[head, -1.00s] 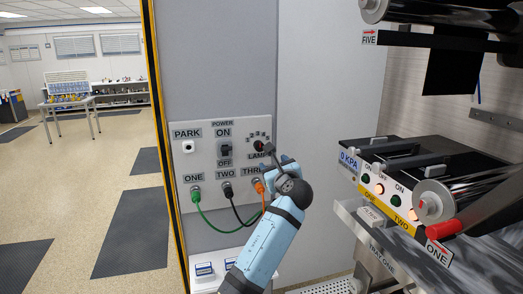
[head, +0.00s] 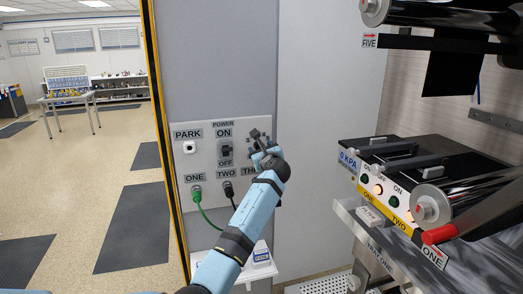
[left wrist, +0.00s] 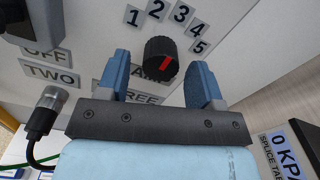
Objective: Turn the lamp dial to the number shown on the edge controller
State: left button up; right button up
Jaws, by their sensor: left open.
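The lamp dial (left wrist: 160,58) is a black knob with a red mark, on the pale wall panel (head: 189,172). In the left wrist view the numbers 1 to 5 arc above and right of it, and the red mark slants up and right; I cannot tell exactly which number it meets. My left gripper (head: 264,143) is open, its two blue fingers (left wrist: 160,66) on either side of the dial. I cannot tell whether they touch it. In the head view my gripper and arm hide the dial. I cannot make out an edge controller or its number.
The panel also has a power switch (head: 226,151), a PARK socket (head: 189,147) and sockets with a green cable (head: 200,219) and a black plug (head: 229,191). At right stands a black-topped unit (head: 412,155) with buttons. Rollers (head: 445,203) lie in front of it.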

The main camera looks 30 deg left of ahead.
pick_arm(q)
jog(key=c, duration=0.9)
jog(key=shift+f+n, duration=0.1)
jog(key=shift+n, duration=0.2)
jog(key=n+b, duration=0.7)
jog(key=n, duration=0.4)
jog(key=shift+w+d, duration=0.1)
jog(key=shift+r, duration=0.2)
